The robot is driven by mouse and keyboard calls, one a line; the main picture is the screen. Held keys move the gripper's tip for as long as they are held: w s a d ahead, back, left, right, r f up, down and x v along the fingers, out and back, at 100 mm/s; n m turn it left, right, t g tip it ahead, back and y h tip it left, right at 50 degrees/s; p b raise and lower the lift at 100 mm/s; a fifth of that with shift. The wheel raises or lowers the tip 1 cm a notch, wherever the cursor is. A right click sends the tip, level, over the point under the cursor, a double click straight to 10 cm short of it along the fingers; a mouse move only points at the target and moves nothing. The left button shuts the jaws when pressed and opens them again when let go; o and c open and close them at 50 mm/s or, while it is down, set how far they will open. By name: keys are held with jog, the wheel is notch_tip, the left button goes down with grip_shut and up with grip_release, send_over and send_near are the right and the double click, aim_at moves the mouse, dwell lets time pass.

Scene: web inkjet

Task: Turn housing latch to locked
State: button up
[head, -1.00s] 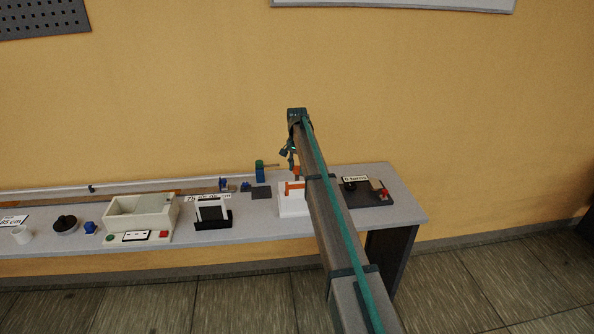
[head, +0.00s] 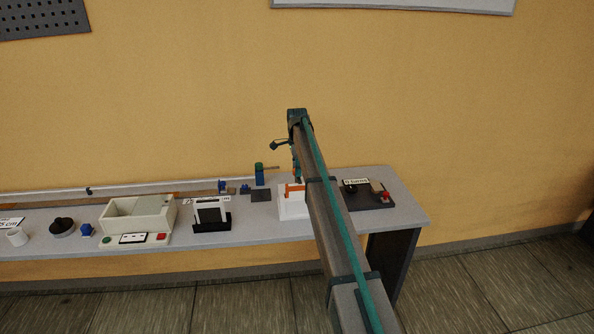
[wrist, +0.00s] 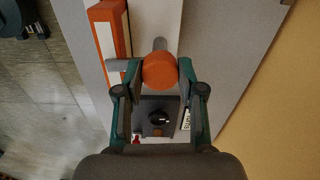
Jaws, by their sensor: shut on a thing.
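A white housing block (head: 292,210) stands on the bench with an orange bar (head: 292,189) at its top. In the wrist view the orange bar (wrist: 123,42) lies to the left of my gripper. My gripper (head: 297,176) is low over the housing, partly hidden by my arm in the head view. In the wrist view its two fingers are shut on a round orange latch knob (wrist: 160,70), one finger on each side. A grey pin shows just beyond the knob. The latch's markings cannot be made out.
A dark base with a black knob (wrist: 158,118) and a red button (head: 385,194) stands right of the housing. To the left are a black stand (head: 212,225), a cream bin (head: 118,216) and a blue-green post (head: 259,176). The bench's front edge is near.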

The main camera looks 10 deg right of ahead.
jog(key=shift+m, duration=0.5)
jog(key=o, duration=1.1)
jog(key=shift+o, duration=0.2)
notch_tip(320, 180, up, 12)
